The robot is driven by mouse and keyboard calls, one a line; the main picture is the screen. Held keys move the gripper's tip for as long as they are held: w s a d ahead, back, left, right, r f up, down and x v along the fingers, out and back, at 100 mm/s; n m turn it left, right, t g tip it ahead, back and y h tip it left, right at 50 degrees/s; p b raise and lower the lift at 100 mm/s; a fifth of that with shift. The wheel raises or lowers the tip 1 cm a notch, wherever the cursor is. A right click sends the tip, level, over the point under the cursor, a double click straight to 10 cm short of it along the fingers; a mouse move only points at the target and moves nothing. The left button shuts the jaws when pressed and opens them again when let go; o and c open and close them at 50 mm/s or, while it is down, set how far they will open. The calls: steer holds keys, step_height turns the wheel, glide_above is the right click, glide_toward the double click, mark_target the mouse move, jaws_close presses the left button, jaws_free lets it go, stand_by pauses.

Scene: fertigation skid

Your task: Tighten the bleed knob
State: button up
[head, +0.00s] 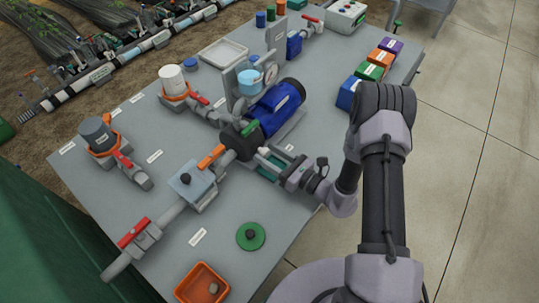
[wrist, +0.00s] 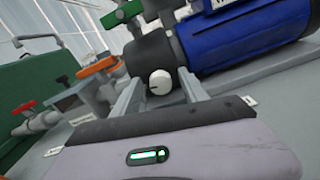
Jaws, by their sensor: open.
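The bleed knob (wrist: 160,82) is a small white round knob with a dark mark, on the front of the black pump head (wrist: 150,53). It appears between the two fingertips of my gripper (wrist: 160,76) in the wrist view, with a gap on each side. The fingers are apart and hold nothing. In the head view my gripper (head: 261,161) reaches from the right to the pump head (head: 239,140). The knob cannot be made out there. How deep the knob sits between the fingers is hard to tell.
The blue motor (head: 276,106) sits behind the pump head. A green-handled valve (wrist: 123,12) is above it, and an orange handle (head: 211,156) is on the pipe at left. A green disc (head: 251,236) and orange tray (head: 202,283) lie on the front of the table.

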jaws_close()
steer(key=m+p, duration=0.1)
steer(key=m, duration=0.2)
steer(key=shift+m, duration=0.3)
steer(key=m+p, duration=0.1)
steer(key=m, duration=0.3)
steer(key=shift+m, duration=0.3)
steer(key=m+p, duration=0.1)
steer(key=m, duration=0.3)
steer(key=shift+d+f, duration=0.1)
steer(key=shift+m, duration=1.7)
steer(key=shift+f+m+p, duration=0.1)
steer(key=shift+m+p, duration=0.2)
